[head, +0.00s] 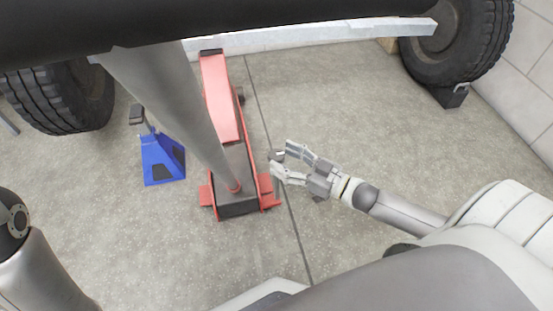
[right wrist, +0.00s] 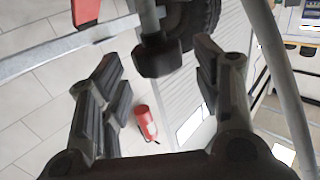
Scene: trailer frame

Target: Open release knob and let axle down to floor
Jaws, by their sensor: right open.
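The red floor jack (head: 222,100) stands on the floor, its long grey handle (head: 172,95) rising toward the upper left. A small dark knob (head: 277,155) sits beside the jack's near end. My right gripper (head: 280,160) is open around or just short of this knob; contact cannot be told. In the right wrist view a black knob (right wrist: 156,58) on a grey rod shows ahead, between the spread fingers of the right gripper (right wrist: 160,75). A light grey beam (head: 300,37), apparently the axle, spans between the wheels. My left gripper is out of view.
A blue jack stand (head: 160,155) is left of the jack. Tyres (head: 62,98) and (head: 462,40) flank the beam, the right one by a dark chock (head: 449,95). A red fire extinguisher (right wrist: 145,122) shows in the wrist view.

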